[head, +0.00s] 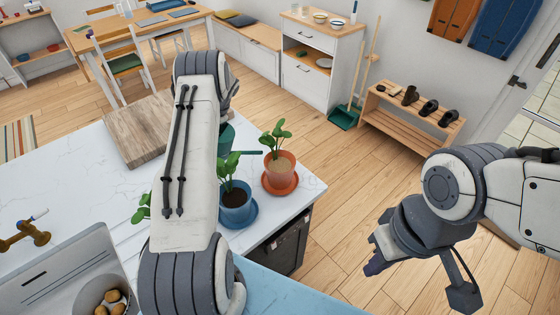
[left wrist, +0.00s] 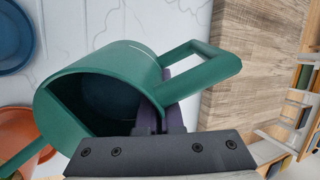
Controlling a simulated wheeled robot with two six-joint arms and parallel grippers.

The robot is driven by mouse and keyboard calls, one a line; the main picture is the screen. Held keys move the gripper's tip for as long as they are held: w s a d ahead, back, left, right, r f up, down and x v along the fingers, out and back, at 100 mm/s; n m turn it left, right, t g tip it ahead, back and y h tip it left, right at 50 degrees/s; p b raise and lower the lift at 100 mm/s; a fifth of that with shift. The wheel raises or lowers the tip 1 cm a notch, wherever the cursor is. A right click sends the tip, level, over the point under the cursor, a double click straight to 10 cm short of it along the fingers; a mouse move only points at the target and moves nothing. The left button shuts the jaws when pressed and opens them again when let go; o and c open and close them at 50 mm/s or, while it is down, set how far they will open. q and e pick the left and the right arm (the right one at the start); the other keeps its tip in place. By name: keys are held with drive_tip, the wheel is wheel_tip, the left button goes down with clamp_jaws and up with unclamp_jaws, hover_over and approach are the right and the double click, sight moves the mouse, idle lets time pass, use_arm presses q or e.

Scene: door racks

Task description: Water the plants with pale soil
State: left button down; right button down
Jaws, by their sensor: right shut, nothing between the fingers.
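A terracotta pot (head: 280,172) holds a leafy plant in pale, light-brown soil. A blue pot (head: 235,205) beside it holds a plant in dark soil. Leaves of another plant (head: 142,208) show left of my left arm, which hides its pot and soil. The green watering can (head: 226,137) is mostly behind my left arm, its spout pointing towards the terracotta plant. In the left wrist view my left gripper (left wrist: 168,100) is shut on the handle of the watering can (left wrist: 95,95). My right gripper (head: 376,262) is shut and empty, over the floor at the right.
A wooden board (head: 138,128) lies on the white counter (head: 60,175). A sink (head: 65,280) with a bowl of round brown items and a brass tap (head: 25,236) are at the left. A shoe rack (head: 415,118) and a white cabinet (head: 318,60) stand beyond open floor.

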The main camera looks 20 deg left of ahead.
use_arm(q)
drive_tip(key=shift+w+d+r+y, duration=0.1)
drive_tip(key=shift+d+r+y, duration=0.25)
drive_tip(key=shift+r, duration=0.55)
drive_tip(key=shift+d+r+y, duration=0.25)
drive_tip(key=shift+d+r, duration=0.1)
drive_tip(key=shift+r, duration=0.5)
idle(1.1)
